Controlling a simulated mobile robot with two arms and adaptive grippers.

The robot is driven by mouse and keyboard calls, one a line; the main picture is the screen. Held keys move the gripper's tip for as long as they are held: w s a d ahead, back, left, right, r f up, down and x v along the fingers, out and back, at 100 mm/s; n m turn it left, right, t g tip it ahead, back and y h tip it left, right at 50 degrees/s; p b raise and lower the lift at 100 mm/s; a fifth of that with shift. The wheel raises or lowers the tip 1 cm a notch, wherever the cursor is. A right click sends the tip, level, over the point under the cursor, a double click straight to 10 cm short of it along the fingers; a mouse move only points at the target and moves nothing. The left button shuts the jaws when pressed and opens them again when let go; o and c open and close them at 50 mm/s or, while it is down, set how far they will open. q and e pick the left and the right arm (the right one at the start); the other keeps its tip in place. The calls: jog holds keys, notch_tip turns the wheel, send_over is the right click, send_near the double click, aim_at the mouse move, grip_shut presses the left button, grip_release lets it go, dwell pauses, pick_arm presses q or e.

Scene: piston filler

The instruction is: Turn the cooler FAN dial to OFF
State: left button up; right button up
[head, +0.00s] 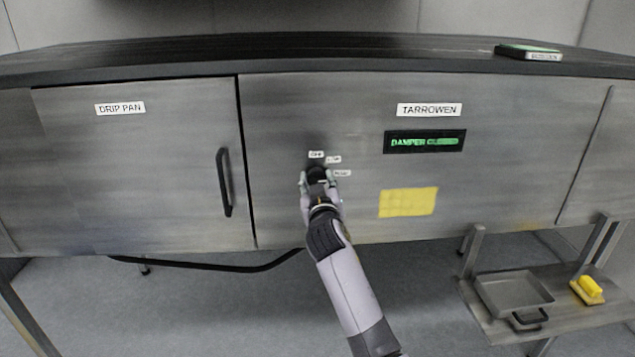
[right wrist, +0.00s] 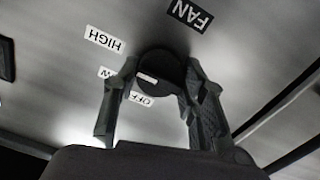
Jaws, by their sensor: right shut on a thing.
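The black round FAN dial (head: 317,173) is on the steel front panel, left of the display. In the right wrist view the dial (right wrist: 163,66) is between the two fingers of my right gripper (right wrist: 160,88), which is shut on it. The same gripper (head: 318,184) covers part of the dial in the head view. Labels FAN (right wrist: 191,14), HIGH (right wrist: 104,40) and OFF (right wrist: 140,98) surround the dial; a partly hidden label (right wrist: 106,72) lies between HIGH and OFF. A white mark on the dial faces the side between that label and OFF. My left gripper is not in view.
The display (head: 424,141) reads "DAMPER CLOSED", partly blurred. A yellow note (head: 408,202) is below it. The DRIP PAN door (head: 150,170) with a black handle (head: 224,182) is at left. A low shelf (head: 495,325) at lower right bears a metal pan and a yellow item.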

jog(key=c, duration=0.4)
jog(key=shift+o, duration=0.2)
jog(key=shift+n, duration=0.3)
jog(key=n, duration=0.3)
jog(key=shift+r+n+p, duration=0.1)
jog(key=shift+n+p, duration=0.25)
jog(key=shift+n, duration=0.05)
jog(key=n+p, duration=0.1)
jog(key=n, duration=0.3)
jog(key=n+p, duration=0.1)
jog(key=n, duration=0.4)
jog(key=shift+p, duration=0.35)
jog(key=shift+n+p, duration=0.85)
jog(key=shift+n, duration=1.45)
jog(key=shift+f, duration=0.25)
